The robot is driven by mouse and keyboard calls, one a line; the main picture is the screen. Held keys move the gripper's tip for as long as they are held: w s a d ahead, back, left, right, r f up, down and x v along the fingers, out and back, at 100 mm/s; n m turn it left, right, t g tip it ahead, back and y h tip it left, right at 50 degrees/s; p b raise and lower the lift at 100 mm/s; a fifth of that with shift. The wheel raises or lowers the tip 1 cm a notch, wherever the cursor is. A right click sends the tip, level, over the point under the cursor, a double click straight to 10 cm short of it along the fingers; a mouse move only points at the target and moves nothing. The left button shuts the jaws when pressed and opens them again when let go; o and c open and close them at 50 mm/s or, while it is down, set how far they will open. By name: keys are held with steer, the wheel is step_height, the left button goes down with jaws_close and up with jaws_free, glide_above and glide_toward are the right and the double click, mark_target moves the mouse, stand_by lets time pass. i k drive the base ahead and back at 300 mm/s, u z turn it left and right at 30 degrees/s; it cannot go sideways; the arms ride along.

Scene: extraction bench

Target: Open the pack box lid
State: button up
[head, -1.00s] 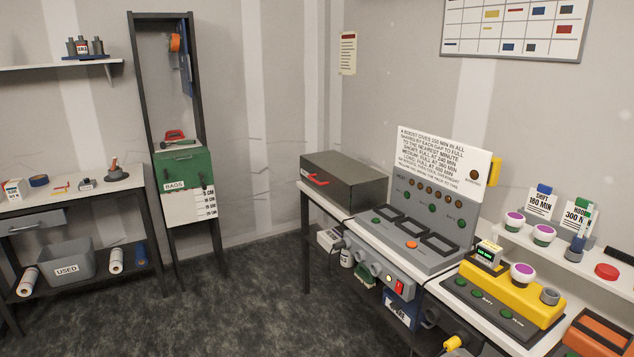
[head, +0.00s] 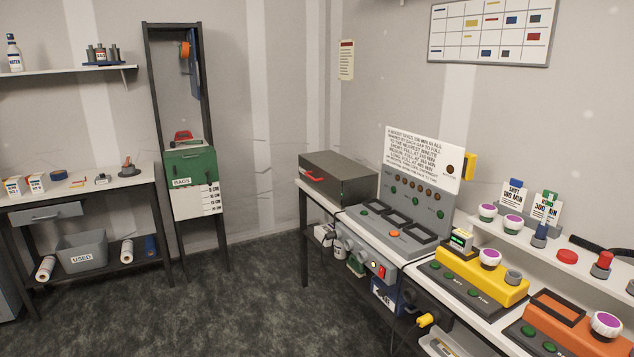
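A dark grey box with a closed lid (head: 345,165) sits on the far left end of the right-hand bench, against the wall; I take it to be the pack box, though I see no label on it. A red handle (head: 314,174) is on its left-facing side. The lid lies flat on the box, with no gap that I can see. My gripper is not in view.
The bench (head: 408,257) also carries a grey panel unit with a sign (head: 424,157), a yellow unit (head: 478,276) and an orange unit (head: 570,325). A green cabinet (head: 188,163) and side table (head: 110,184) stand left. The dark floor (head: 230,300) is clear.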

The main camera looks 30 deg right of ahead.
mark_target(326, 169)
steer(key=k, duration=0.1)
steer(key=z, duration=0.5)
steer(key=i, duration=2.2)
steer(key=u, duration=1.1)
steer(key=i, duration=0.85)
steer(key=u, duration=0.5)
